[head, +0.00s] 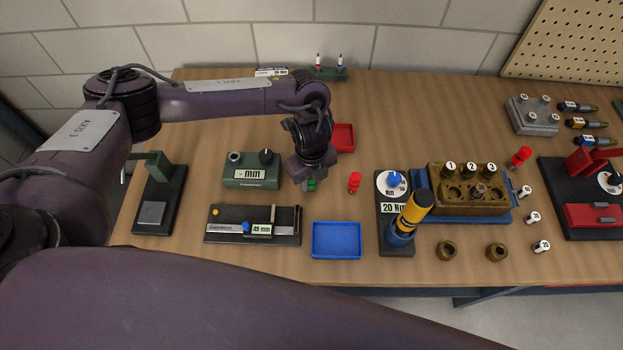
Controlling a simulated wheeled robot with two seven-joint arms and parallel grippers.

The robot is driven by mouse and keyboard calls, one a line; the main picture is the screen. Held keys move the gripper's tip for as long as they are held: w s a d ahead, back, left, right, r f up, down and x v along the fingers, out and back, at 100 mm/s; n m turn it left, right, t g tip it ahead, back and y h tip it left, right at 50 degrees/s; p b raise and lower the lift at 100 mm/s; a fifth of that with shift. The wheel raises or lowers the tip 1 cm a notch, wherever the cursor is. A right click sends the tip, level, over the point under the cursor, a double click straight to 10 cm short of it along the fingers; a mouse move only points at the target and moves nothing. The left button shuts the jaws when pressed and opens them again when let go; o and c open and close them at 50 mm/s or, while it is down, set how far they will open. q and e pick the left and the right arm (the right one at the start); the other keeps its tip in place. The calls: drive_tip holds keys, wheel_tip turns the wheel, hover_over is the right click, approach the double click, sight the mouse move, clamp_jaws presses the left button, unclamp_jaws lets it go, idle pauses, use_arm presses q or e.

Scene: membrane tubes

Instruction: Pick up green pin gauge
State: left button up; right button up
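The green pin gauge (311,185) shows as a small green piece right under my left gripper (309,178), right of the green display box. The gripper points down over it and hides most of its upper part. I cannot tell whether the fingers are closed on it or only around it. A similar red pin gauge (354,182) stands upright on the table just to the right. My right gripper is not in view.
The green display box (251,177) is close on the left. A caliper stand (222,236) and blue tray (336,254) lie in front. A red tray (345,138) is behind. The torque tester (396,244) with a yellow-black tool stands right. Bare table (400,115) lies behind right.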

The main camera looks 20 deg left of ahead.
use_arm(q)
drive_tip(key=c, duration=0.4)
wheel_tip(320, 180, up, 20)
drive_tip(key=shift+r, duration=0.1)
idle(0.4)
